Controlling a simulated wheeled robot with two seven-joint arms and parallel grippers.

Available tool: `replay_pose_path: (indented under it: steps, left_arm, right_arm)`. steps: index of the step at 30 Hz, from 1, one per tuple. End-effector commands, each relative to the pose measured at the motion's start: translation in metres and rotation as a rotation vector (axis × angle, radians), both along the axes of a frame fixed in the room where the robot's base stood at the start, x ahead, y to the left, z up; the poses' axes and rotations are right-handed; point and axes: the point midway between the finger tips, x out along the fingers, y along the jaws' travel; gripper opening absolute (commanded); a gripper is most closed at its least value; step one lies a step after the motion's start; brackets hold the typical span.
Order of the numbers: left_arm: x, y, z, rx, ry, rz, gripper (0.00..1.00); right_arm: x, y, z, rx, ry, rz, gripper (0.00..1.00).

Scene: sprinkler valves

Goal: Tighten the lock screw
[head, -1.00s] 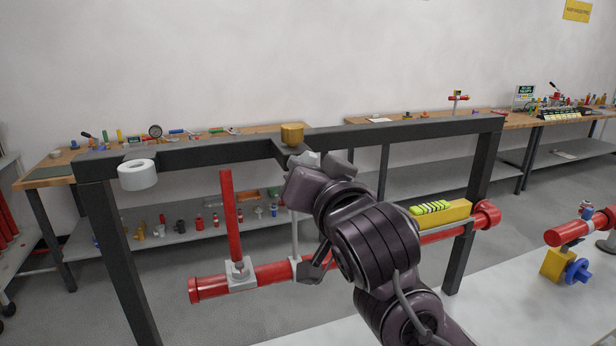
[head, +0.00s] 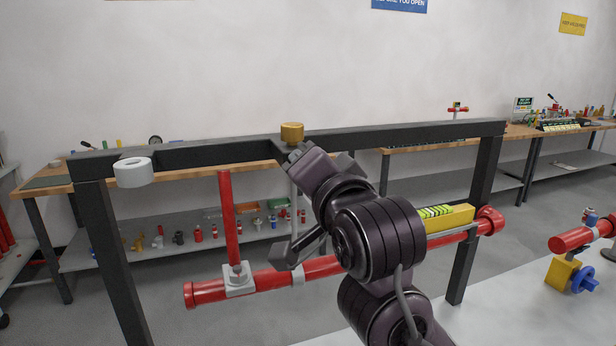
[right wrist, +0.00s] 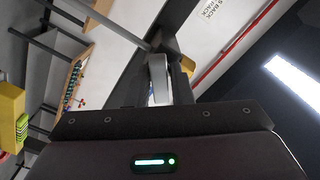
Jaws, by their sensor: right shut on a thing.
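A brass knob (head: 292,132) stands on top of the dark beam (head: 420,131). My right gripper (head: 291,156) is at the beam just below the knob, shut on a small part there. I take that part to be the lock screw, but the jaws hide it. In the right wrist view my gripper (right wrist: 168,80) reaches up to the dark beam, with a light grey piece by the jaws. A thin grey rod (head: 295,205) hangs from the beam towards the red pipe (head: 320,268). My left gripper is not in view.
A red upright pipe (head: 229,215) rises from the pipe to the left. A yellow level (head: 445,218) lies along the pipe's right part. A white ring (head: 133,172) hangs at the beam's left. Benches with small parts stand behind.

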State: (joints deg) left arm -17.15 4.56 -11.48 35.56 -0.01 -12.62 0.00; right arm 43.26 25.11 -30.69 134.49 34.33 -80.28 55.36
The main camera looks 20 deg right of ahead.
Motion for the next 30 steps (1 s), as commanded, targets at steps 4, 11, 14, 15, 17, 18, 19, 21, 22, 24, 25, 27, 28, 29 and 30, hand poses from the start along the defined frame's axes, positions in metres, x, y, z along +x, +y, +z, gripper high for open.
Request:
replay_pose_path:
  steps: [4, 11, 14, 15, 17, 18, 19, 21, 22, 24, 25, 27, 28, 29, 30]
  left_arm:
    - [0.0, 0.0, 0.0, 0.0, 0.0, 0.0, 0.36]
    - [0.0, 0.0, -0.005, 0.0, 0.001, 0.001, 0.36]
    - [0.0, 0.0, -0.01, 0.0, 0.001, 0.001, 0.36]
    - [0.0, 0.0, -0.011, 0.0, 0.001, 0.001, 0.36]
    - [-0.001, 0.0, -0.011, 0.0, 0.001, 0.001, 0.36]
    - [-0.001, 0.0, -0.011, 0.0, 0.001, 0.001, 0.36]
    - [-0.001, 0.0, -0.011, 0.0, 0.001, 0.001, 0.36]
    - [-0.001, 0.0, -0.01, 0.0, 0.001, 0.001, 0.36]
    - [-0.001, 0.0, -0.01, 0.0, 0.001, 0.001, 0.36]
    - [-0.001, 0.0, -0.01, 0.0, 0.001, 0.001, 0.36]
    - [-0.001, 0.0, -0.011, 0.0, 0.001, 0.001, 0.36]
    - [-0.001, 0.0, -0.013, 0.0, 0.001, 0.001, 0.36]
    - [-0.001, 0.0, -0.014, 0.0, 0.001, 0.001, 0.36]
    - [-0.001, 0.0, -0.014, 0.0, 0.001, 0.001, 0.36]
    - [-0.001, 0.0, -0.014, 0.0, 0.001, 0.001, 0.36]
  right_arm:
    - [0.0, 0.0, 0.002, 0.012, -0.003, -0.001, 0.0]
    - [0.0, 0.0, 0.0, 0.089, -0.001, 0.0, 0.0]
    - [0.0, 0.0, 0.0, 0.207, 0.003, 0.001, 0.0]
    - [0.0, 0.0, 0.0, 0.251, 0.004, 0.001, 0.0]
    - [0.0, 0.0, 0.001, 0.297, 0.007, 0.0, 0.0]
    - [0.0, 0.0, 0.001, 0.311, 0.007, 0.0, 0.0]
    - [0.0, 0.0, 0.001, 0.314, 0.007, 0.0, 0.0]
    - [0.0, 0.0, 0.002, 0.313, 0.008, 0.0, 0.0]
    - [0.0, 0.0, 0.002, 0.313, 0.008, 0.0, 0.0]
    - [0.0, 0.0, 0.002, 0.315, 0.007, 0.0, 0.0]
    - [0.0, 0.0, 0.001, 0.328, 0.008, 0.0, 0.0]
    - [0.0, 0.0, 0.001, 0.406, 0.009, 0.0, 0.0]
    - [0.0, 0.0, 0.001, 0.45, 0.01, 0.0, 0.0]
    - [0.0, 0.0, 0.001, 0.492, 0.012, 0.001, 0.0]
    - [0.0, 0.0, 0.002, 0.542, 0.014, 0.001, 0.0]
